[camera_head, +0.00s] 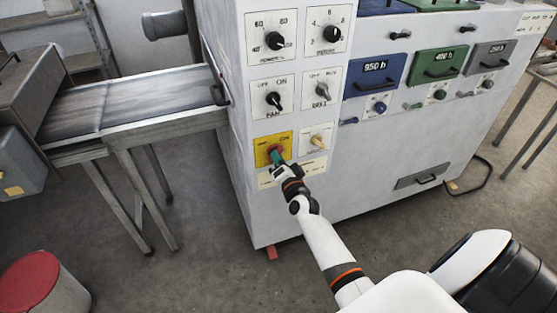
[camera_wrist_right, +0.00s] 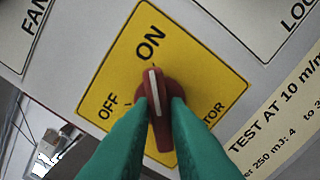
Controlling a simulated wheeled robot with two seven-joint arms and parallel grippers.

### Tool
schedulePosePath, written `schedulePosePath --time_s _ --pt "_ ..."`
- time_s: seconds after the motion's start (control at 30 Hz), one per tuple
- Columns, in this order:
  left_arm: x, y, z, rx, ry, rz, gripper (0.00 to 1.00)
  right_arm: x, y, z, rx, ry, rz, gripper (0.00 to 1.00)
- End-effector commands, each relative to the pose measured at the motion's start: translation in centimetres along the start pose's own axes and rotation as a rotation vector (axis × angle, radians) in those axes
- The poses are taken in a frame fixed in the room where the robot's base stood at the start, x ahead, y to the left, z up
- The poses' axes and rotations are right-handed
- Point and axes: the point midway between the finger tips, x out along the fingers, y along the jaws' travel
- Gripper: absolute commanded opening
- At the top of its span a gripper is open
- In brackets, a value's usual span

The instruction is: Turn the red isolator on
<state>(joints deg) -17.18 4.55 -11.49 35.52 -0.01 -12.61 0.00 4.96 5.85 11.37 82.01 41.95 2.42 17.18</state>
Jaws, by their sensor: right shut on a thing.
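The red isolator (camera_wrist_right: 163,139) is a rotary knob with a white pointer line on a yellow plate (camera_head: 262,135) low on the machine's front. In the right wrist view its pointer aims up at the word ON, with OFF to the left. The right gripper (camera_wrist_right: 155,112) has green fingers on both sides of the knob, shut on it. In the head view the right gripper (camera_head: 277,158) covers most of the knob. My left gripper is in neither view.
The FAN switch (camera_head: 273,100) and a pale knob (camera_head: 317,141) are close by. Drawers with black handles, such as the blue one (camera_head: 374,76), lie right. A conveyor (camera_head: 130,98) enters at left. A red-topped drum (camera_head: 28,282) stands on the floor.

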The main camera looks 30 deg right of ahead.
Motion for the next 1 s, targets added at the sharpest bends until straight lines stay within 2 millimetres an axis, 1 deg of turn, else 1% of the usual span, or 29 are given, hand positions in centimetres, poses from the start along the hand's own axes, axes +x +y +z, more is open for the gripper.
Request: schedulePosePath --time_s 0.03,0.13,0.4,0.53,0.67,0.9,1.0 --pt "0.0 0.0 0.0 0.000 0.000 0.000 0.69 0.0 0.0 0.1 0.003 -0.002 0.001 0.16" --pt "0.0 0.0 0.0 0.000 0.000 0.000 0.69 0.0 0.0 0.1 0.002 -0.002 0.001 0.33" --pt "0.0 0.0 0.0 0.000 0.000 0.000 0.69 0.0 0.0 0.1 0.001 -0.001 0.000 0.34" --pt "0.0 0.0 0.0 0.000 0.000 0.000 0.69 -0.8 -0.1 0.0 0.001 0.000 0.000 0.34" --pt "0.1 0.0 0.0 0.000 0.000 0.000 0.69 -3.0 -0.1 -0.1 0.001 0.001 -0.002 0.34" --pt "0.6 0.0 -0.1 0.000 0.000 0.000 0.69 -8.2 -0.2 -0.1 0.001 0.000 -0.002 0.34" --pt "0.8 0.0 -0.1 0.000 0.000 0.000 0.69 -9.9 -0.2 -0.1 0.001 -0.001 -0.001 0.34"
